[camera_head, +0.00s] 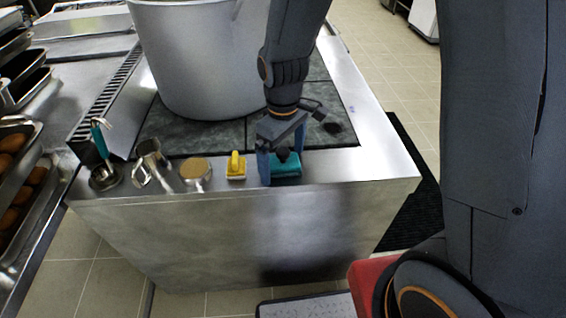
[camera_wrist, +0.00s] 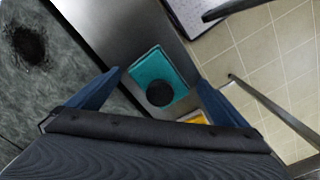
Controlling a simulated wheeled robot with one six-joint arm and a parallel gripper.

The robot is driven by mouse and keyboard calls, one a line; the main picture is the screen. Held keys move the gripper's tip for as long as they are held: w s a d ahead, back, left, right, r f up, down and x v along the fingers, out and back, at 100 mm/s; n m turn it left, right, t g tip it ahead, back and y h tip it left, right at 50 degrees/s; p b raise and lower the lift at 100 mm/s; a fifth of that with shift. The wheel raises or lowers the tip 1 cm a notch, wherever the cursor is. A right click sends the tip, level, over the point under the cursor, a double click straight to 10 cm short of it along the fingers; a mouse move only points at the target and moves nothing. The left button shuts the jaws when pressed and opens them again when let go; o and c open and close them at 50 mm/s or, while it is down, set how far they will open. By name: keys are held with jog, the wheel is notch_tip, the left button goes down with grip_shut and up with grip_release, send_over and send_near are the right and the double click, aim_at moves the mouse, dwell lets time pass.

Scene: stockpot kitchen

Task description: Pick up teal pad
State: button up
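The teal pad (camera_head: 287,170) with a round black knob on top lies on the front steel edge of the counter. It also shows in the wrist view (camera_wrist: 147,71), with its black knob toward the near end. My gripper (camera_head: 282,181) is above the pad, pointing down. In the wrist view my gripper's blue fingers (camera_wrist: 158,80) are spread apart, one on each side of the pad, with gaps between them and it. The gripper looks open and empty. In the head view the fingers partly cover the pad.
A yellow-handled tool (camera_head: 236,167) sits just left of the pad. A round tan-topped cup (camera_head: 195,172), a metal jug (camera_head: 153,163) and a teal-handled ladle (camera_head: 101,143) stand farther left. A large stockpot (camera_head: 196,60) is behind. The counter's front edge (camera_head: 340,166) is clear to the right.

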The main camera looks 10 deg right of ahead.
aim_at(283, 151)
jog(key=c, duration=0.9)
jog(key=shift+r, duration=0.1)
notch_tip(283, 151, up, 10)
jog(key=shift+f+b, duration=0.1)
jog(key=shift+b, duration=0.65)
jog(key=o, duration=0.5)
jog(key=c, duration=0.4)
